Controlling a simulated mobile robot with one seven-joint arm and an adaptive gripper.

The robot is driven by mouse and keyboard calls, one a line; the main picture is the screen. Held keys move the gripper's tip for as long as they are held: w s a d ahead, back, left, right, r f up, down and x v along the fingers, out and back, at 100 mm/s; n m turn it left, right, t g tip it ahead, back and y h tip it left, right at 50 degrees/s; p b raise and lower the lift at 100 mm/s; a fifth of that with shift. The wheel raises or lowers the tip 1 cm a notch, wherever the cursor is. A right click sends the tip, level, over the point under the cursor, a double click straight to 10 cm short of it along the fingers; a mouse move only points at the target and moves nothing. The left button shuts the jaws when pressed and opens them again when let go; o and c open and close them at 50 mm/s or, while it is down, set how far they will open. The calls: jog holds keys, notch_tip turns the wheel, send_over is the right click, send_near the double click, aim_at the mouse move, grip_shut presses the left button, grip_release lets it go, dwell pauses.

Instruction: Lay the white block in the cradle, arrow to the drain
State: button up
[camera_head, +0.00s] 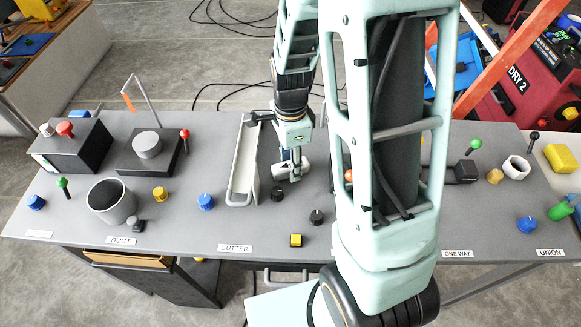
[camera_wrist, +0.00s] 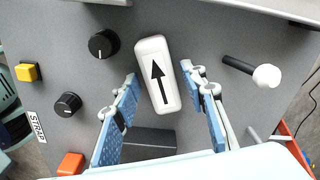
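The white block (camera_wrist: 146,47) lies on the grey table in the wrist view, with a black arrow on its top pointing to the upper edge of that picture. My gripper (camera_wrist: 159,73) is open, with one blue-padded finger on each side of the block's lower part and a gap to each. In the head view my gripper (camera_head: 295,174) is low over the table, and the white block (camera_head: 279,170) shows partly behind it. A dark box (camera_wrist: 148,143) lies between the fingers' lower parts in the wrist view. I cannot tell which thing is the cradle or the drain.
A pale gutter tray (camera_head: 243,165) stands left of my gripper. Black knobs (camera_head: 277,193) and a yellow button (camera_head: 296,240) are nearby. A white-tipped lever (camera_wrist: 266,76) stands right of the fingers in the wrist view. My arm hides the table's middle right.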

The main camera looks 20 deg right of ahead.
grip_shut()
